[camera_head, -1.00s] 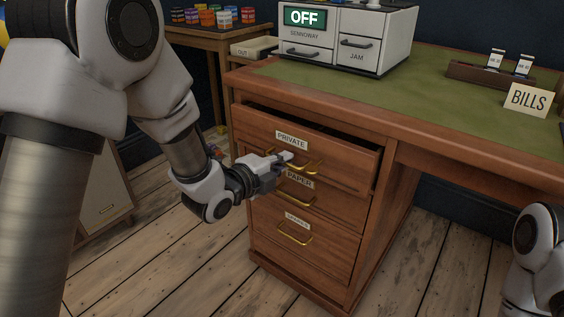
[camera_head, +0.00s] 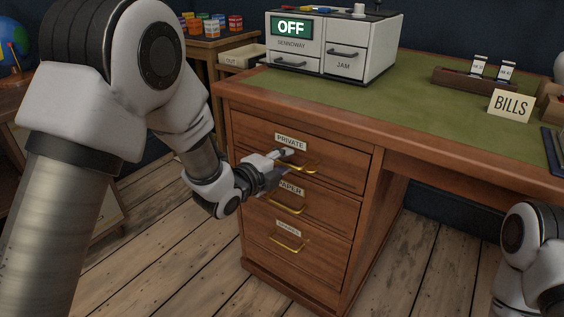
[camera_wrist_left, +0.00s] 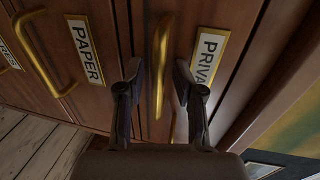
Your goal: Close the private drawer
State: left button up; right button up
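The private drawer (camera_head: 335,165) is the top wooden drawer of the desk pedestal, with a white PRIVATE label and a brass handle (camera_wrist_left: 159,60). Its front looks flush with the desk, with no open gap above it. My left gripper (camera_head: 284,165) is at this handle. In the left wrist view its two fingers (camera_wrist_left: 158,82) stand apart, one on each side of the brass handle, with space between. Part of the handle is hidden by the fingers in the head view. My right gripper is out of view; only part of my right arm shows.
Below are the paper drawer (camera_head: 335,213) and a third drawer (camera_head: 325,252), both shut. On the green desktop (camera_head: 400,108) stand a white cabinet machine (camera_head: 345,50) reading OFF and a BILLS card (camera_head: 511,105). The wooden floor in front is clear.

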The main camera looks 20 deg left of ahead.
pick_arm(q)
jog(key=v, duration=1.2)
